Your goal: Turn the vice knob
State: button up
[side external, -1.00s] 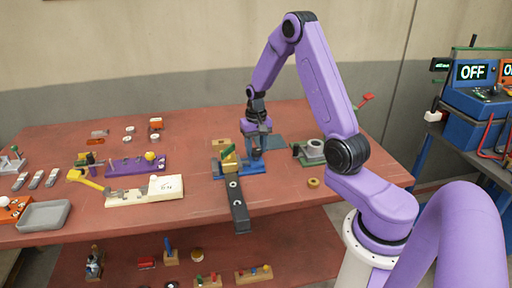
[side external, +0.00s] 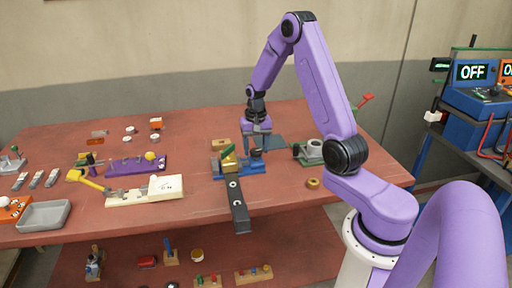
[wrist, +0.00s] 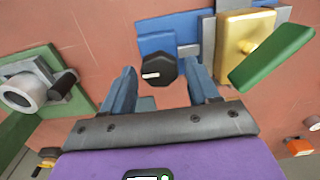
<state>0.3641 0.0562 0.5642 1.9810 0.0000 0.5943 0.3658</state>
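The vice (side external: 250,169) is blue with a yellow block and a tilted green piece, and sits on the red table. Its black knob (wrist: 158,73) is dark and faceted with a white mark, and faces me in the wrist view. My gripper (wrist: 162,80) is open, one blue-grey finger on each side of the knob. I see gaps between both fingers and the knob, with no clear contact. In the side view my gripper (side external: 259,150) is low beside the vice, and the knob is hidden behind it.
A green-based fixture with a grey ring (side external: 314,149) stands right of my gripper. A dark bar (side external: 238,205) extends forward from the vice. A cream block (side external: 146,190) and a purple block (side external: 137,165) lie left. Table between the vice and the ring fixture's front is fairly clear.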

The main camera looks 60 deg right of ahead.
aim_at(256, 150)
jog(key=shift+o, duration=0.3)
notch_tip(256, 150, up, 18)
jog(key=shift+f, duration=0.25)
dwell(0.3)
